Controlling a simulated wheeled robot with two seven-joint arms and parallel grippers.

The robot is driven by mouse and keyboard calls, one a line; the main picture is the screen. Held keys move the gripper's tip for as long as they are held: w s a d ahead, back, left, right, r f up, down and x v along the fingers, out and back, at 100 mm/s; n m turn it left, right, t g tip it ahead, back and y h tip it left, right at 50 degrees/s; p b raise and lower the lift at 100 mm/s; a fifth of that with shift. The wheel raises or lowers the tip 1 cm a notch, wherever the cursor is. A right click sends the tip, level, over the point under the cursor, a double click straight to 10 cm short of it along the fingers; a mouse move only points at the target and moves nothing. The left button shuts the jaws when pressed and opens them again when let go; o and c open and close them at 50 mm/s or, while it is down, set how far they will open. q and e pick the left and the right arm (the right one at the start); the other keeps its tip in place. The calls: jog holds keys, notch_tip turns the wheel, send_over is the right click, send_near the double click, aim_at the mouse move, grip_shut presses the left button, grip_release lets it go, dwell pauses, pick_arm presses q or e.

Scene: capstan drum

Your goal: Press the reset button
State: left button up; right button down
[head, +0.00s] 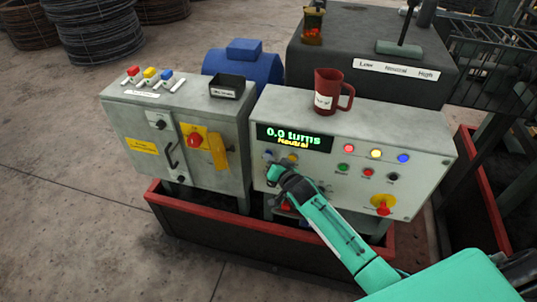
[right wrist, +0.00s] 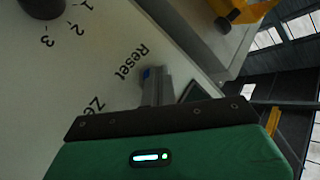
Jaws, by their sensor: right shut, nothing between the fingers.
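The control panel (head: 420,150) is a pale box with a display reading "0.0 turns" and "Neutral". My right gripper (head: 272,170) is shut and empty, close to the panel's face below the left end of the display. In the right wrist view its grey fingers (right wrist: 154,86) point at the panel beside the printed word "Reset" (right wrist: 130,61). A small blue spot, seemingly the reset button (right wrist: 147,73), shows at the fingertips. I cannot tell whether they touch it. My left gripper is not in view.
A red mug (head: 327,92) stands on top of the panel box. A grey switch cabinet (head: 222,115) with a yellow-backed red rotary switch (head: 195,141) stands to the left. A red emergency knob (head: 383,209) is at the panel's lower right. Open floor (head: 70,170) lies left.

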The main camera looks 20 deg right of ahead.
jog(key=shift+s+a+p, duration=0.4)
jog(key=shift+s+p, duration=0.05)
jog(key=shift+s, duration=0.25)
jog(key=s+a+p, duration=0.1)
jog(key=s, duration=0.1)
jog(key=s+a+p, duration=0.1)
jog(key=s+a, duration=0.1)
dwell(0.3)
jog(key=shift+d, duration=0.1)
dwell(0.6)
